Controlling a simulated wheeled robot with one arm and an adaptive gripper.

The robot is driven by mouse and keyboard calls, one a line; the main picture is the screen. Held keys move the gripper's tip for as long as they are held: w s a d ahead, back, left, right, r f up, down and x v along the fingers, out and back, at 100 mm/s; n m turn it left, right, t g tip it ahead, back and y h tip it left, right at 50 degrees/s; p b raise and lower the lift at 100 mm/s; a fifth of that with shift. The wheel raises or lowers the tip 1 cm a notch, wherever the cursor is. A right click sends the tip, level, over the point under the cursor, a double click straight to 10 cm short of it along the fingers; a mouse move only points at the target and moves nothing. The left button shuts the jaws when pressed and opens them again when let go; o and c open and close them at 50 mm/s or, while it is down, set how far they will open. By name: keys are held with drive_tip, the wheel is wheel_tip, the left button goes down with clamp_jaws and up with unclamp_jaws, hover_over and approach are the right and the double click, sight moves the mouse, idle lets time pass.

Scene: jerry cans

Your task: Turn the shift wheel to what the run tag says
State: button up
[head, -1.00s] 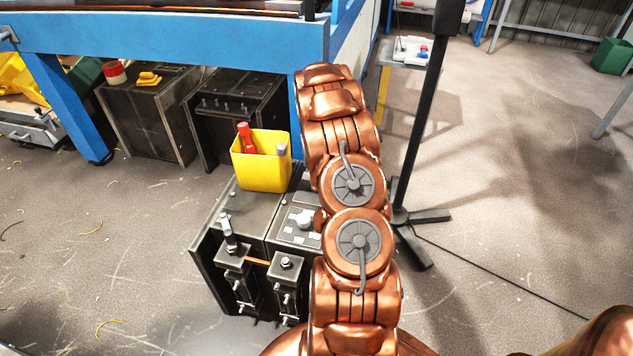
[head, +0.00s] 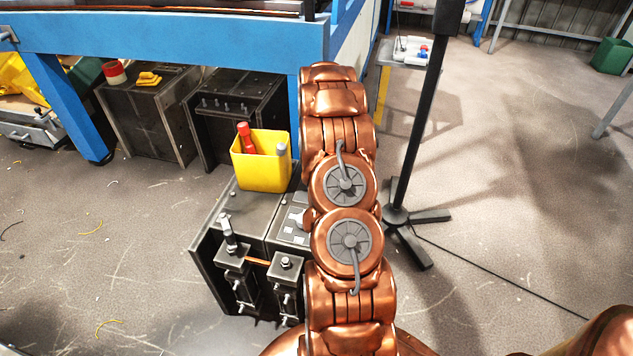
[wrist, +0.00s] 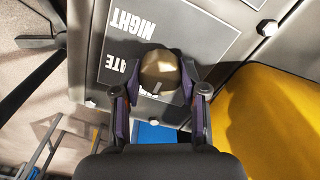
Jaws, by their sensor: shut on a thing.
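In the wrist view my gripper (wrist: 158,100) is shut on a rounded brass-coloured wheel (wrist: 160,70), with a finger on each side. The wheel stands on a grey label plate (wrist: 185,22) with upside-down white lettering: "NIGHT" above the wheel and a word ending in "TE" to its left. A short pale mark shows on the wheel's lower face. Lettering below the wheel is mostly hidden by my gripper. In the head view my arm hides the gripper and the held wheel. I cannot make out a run tag in either view.
A yellow bin (head: 262,168) with a red-handled tool stands on the dark metal unit (head: 243,205), close beside my gripper. A pale knob (head: 297,218) shows partly past my arm. A black stand (head: 405,185) is to the right, with open floor beyond.

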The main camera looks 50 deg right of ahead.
drive_tip(key=o, duration=1.1)
drive_tip(key=shift+o, duration=0.2)
wheel_tip(320, 180, up, 12)
idle(0.5)
